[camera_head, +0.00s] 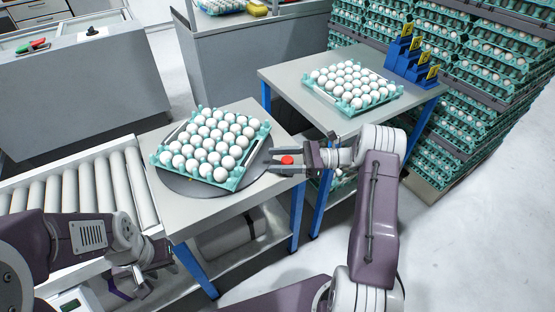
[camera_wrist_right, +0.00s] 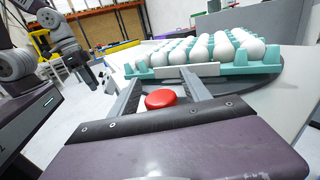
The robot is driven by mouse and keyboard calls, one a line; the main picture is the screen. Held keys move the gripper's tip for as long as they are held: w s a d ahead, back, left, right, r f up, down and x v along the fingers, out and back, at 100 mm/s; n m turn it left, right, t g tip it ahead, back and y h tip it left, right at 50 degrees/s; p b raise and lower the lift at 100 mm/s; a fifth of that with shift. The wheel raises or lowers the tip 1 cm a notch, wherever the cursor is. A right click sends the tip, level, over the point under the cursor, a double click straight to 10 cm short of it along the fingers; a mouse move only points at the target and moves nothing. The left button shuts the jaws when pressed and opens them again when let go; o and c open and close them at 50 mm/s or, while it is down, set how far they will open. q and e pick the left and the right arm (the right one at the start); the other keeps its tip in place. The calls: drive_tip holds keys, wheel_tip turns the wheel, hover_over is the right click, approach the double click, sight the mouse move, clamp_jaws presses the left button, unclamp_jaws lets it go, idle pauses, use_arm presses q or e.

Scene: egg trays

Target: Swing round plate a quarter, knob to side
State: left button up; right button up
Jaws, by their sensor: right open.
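The round plate (camera_head: 180,186) is a dark grey disc on the near grey table. A teal egg tray (camera_head: 236,181) full of white eggs lies on it. The red knob (camera_head: 287,160) is at the plate's right side. My right gripper (camera_head: 287,164) is open, its fingers either side of the knob; I cannot tell if they touch it. In the right wrist view the knob (camera_wrist_right: 160,98) shows between the two fingers (camera_wrist_right: 165,92). My left gripper (camera_head: 137,280) hangs low beside the table's left front, away from the plate; its fingers are not clear.
A roller conveyor (camera_head: 75,190) runs at the left of the table. A second table (camera_head: 290,77) at the back right holds another egg tray (camera_head: 352,104) and blue holders with yellow labels (camera_head: 410,60). Tall egg stacks (camera_head: 465,90) stand at the right. The floor at front right is clear.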

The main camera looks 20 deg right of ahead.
drive_tip(key=v, duration=0.9)
drive_tip(key=shift+p, duration=0.35)
drive_tip(key=shift+c, duration=0.3)
